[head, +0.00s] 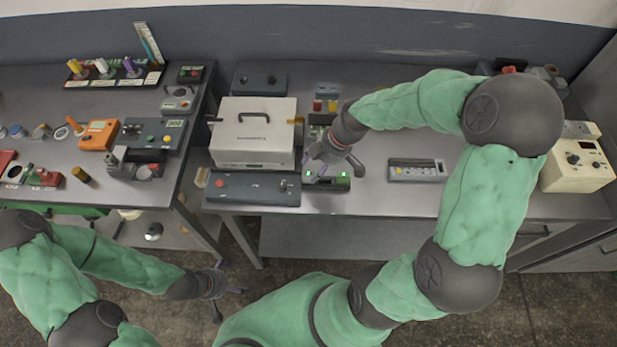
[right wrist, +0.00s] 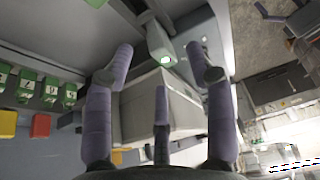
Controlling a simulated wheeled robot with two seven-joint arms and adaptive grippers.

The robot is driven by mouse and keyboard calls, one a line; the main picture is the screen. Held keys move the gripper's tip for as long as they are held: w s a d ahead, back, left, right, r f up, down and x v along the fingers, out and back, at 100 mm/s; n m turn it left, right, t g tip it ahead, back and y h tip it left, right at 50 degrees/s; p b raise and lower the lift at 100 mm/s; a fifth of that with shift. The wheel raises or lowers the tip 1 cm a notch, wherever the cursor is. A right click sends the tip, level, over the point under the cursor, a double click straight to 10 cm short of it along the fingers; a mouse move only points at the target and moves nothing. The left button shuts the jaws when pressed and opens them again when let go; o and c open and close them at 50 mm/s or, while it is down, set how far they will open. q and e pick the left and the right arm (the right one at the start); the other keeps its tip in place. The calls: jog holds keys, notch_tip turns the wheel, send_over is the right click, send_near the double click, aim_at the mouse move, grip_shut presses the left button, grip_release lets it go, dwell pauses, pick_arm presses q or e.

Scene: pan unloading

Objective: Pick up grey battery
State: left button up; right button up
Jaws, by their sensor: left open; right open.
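My right gripper (head: 320,164) is open above the front edge of the right table, right of a white box. Just below it is a small dark unit with green lights (head: 342,180). The right wrist view shows its spread purple fingers (right wrist: 160,52) with nothing held between them; a grey block with a lit green spot (right wrist: 159,42) lies beyond the fingertips. I cannot tell for certain whether this block is the grey battery. My left gripper (head: 220,290) is open and empty, low over the floor in front of the tables.
The white box (head: 254,131) and a dark panel (head: 252,190) stand left of my right gripper. A grey keypad unit (head: 416,170) lies to its right, with bare tabletop around it. A cream meter box (head: 577,160) stands far right. The left table holds several devices, including an orange one (head: 98,134).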

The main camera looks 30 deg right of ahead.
aim_at(311, 172)
jog(key=x, duration=0.4)
jog(key=shift+w+b, duration=0.1)
jog(key=shift+b, duration=0.2)
jog(key=shift+c, duration=0.3)
grip_shut()
